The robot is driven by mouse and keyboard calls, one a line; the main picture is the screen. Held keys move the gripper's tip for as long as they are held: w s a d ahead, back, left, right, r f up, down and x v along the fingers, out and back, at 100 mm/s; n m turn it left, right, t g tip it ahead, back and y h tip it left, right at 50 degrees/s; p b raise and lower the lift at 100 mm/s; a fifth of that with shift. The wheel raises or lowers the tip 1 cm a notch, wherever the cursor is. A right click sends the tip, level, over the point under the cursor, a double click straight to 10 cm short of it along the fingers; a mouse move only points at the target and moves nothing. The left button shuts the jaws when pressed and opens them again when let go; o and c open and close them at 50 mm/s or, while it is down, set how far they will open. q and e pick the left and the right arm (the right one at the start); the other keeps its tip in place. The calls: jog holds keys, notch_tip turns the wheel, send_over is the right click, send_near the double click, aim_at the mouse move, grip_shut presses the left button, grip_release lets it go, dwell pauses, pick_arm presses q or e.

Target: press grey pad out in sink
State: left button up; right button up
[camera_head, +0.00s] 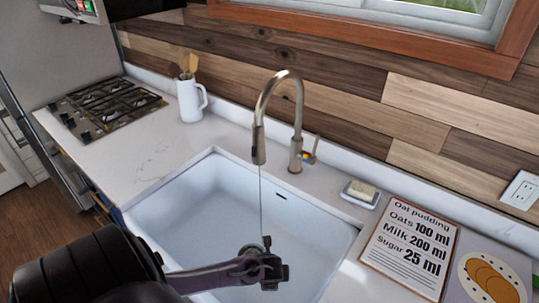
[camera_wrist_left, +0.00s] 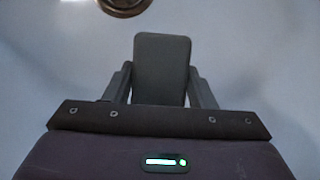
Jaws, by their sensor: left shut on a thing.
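The grey pad (camera_wrist_left: 162,62) is a dark grey rounded block, upright between the two fingers in the left wrist view. My left gripper (camera_head: 266,268) is shut on it and is over the white sink (camera_head: 215,205) in the head view. The pad is hard to make out from the gripper there. The brass tap (camera_head: 283,110) arches over the sink, and a thin line like a water stream runs from its spout down to my gripper. My right gripper is not in view.
A round metal drain (camera_wrist_left: 125,4) shows at the top of the left wrist view. A soap dish (camera_head: 360,193) and a recipe card (camera_head: 410,247) lie right of the sink. A white utensil jug (camera_head: 190,99) and a hob (camera_head: 105,104) stand left. The sink looks otherwise empty.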

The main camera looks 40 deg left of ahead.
pick_arm(q)
jog(key=b, duration=0.7)
send_near(269, 294)
jog(key=shift+w+a+f, duration=0.5)
jog(key=shift+w+f, duration=0.05)
jog(key=shift+f, duration=0.25)
jog(key=shift+w+a+f, duration=0.45)
jog(key=shift+w+f, duration=0.15)
jog(key=shift+f, duration=0.2)
jog(key=shift+w+a+f, duration=0.5)
jog(key=shift+w+f, duration=0.05)
jog(key=shift+f, duration=0.25)
jog(key=shift+f+b, duration=0.35)
jog(key=shift+f, duration=0.2)
jog(key=shift+s+d+f, duration=0.15)
jog(key=shift+s+f, duration=0.1)
jog(key=shift+s, duration=0.05)
dwell(0.3)
jog(key=r+p, duration=0.1)
jog(key=r, duration=0.1)
jog(key=r+p, duration=0.4)
jog(key=shift+w, duration=0.25)
notch_tip(269, 294, up, 4)
jog(key=p, duration=0.4)
jog(key=shift+r, duration=0.15)
dwell(0.4)
notch_tip(269, 294, down, 9)
jog(key=b, duration=0.7)
jog(key=shift+r, duration=0.15)
